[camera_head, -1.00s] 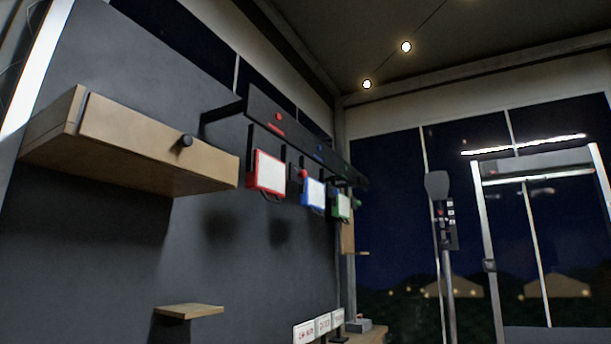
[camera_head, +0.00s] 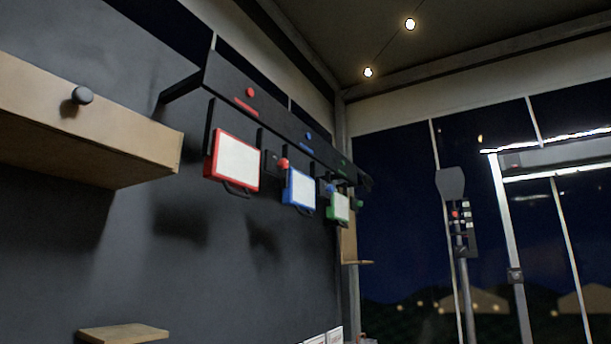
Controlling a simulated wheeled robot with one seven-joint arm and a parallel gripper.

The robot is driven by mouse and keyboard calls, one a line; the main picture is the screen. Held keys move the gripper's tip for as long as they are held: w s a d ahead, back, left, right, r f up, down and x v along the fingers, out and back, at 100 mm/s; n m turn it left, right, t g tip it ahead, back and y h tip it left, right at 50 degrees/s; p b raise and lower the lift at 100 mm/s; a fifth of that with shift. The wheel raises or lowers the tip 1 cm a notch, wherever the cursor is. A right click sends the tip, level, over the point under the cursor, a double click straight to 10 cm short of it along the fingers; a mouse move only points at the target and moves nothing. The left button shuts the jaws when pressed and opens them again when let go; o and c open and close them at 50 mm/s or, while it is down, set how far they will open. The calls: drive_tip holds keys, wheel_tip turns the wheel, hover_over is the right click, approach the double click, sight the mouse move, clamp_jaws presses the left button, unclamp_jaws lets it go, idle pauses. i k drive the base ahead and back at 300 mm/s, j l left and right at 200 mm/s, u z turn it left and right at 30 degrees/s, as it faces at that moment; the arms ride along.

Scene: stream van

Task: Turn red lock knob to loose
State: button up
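A small red lock knob (camera_head: 283,164) sits on a dark block to the right of the red-framed panel (camera_head: 236,162), under a black rail (camera_head: 262,110) on the dark wall. The rail has a red dot (camera_head: 250,92) above the red panel. Whether the knob is tight or loose cannot be read at this size. My gripper is not in the view.
A blue-framed panel (camera_head: 299,189) and a green-framed panel (camera_head: 338,207) hang further along the rail. A wooden drawer box (camera_head: 85,125) with a dark knob juts out at the left. A small wooden shelf (camera_head: 124,333) is low on the wall. A post with a control panel (camera_head: 461,220) stands at the right.

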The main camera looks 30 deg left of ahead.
sight(284, 163)
drive_tip(key=i+j, duration=0.1)
drive_tip(key=i, duration=0.8)
drive_tip(key=i+j, duration=0.1)
drive_tip(key=i, duration=0.85)
drive_tip(key=i+u, duration=0.1)
drive_tip(key=u, duration=0.3)
drive_tip(key=i+u, duration=0.1)
drive_tip(key=u, duration=0.3)
drive_tip(key=i+u, duration=0.1)
drive_tip(key=u, duration=0.3)
drive_tip(key=i+l+u, duration=0.1)
drive_tip(key=u, duration=0.3)
